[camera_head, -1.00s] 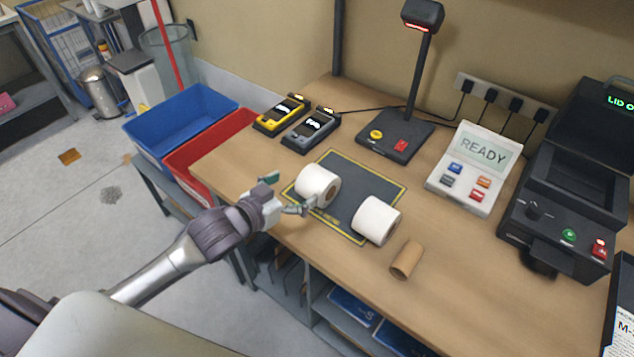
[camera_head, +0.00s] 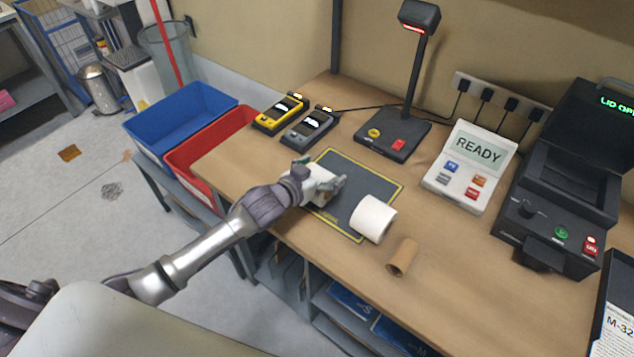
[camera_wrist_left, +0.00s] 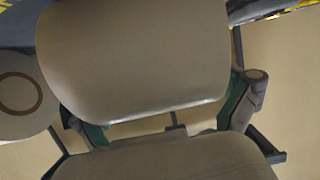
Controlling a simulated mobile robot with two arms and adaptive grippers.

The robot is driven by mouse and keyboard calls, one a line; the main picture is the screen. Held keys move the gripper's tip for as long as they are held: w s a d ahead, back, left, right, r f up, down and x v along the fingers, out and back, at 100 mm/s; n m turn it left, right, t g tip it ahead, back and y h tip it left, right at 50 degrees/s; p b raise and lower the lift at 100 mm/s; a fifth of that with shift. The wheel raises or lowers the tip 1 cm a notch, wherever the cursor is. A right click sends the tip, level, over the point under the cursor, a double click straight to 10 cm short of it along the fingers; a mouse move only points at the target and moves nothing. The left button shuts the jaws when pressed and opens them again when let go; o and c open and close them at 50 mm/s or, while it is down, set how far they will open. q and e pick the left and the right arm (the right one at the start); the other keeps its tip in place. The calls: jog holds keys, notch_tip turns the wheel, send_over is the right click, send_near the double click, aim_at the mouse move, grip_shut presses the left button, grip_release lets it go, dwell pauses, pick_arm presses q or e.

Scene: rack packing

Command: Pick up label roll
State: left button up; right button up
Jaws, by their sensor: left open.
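Two white label rolls lie on their sides on a dark, yellow-edged mat (camera_head: 345,165). The left roll (camera_head: 318,193) is partly hidden by my left gripper (camera_head: 321,175). That gripper is open, its fingers over and around the roll. In the left wrist view the roll (camera_wrist_left: 135,55) is large and shadowed between the two spread fingers (camera_wrist_left: 168,115); whether they touch it I cannot tell. The right roll (camera_head: 373,219) lies free on the mat's near right edge; it also shows at the left of the wrist view (camera_wrist_left: 18,98). My right gripper is out of view.
A brown empty core (camera_head: 402,257) lies to the right on the wooden table. Behind are two handheld scanners (camera_head: 308,127), a scanner stand (camera_head: 393,143), a READY panel (camera_head: 460,170) and a black printer (camera_head: 555,195). Blue (camera_head: 180,118) and red (camera_head: 210,160) bins stand left.

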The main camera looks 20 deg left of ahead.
pick_arm(q)
jog(key=shift+c, duration=0.3)
jog(key=shift+s, duration=0.15)
jog(key=c, duration=1.5)
jog(key=shift+o, duration=0.2)
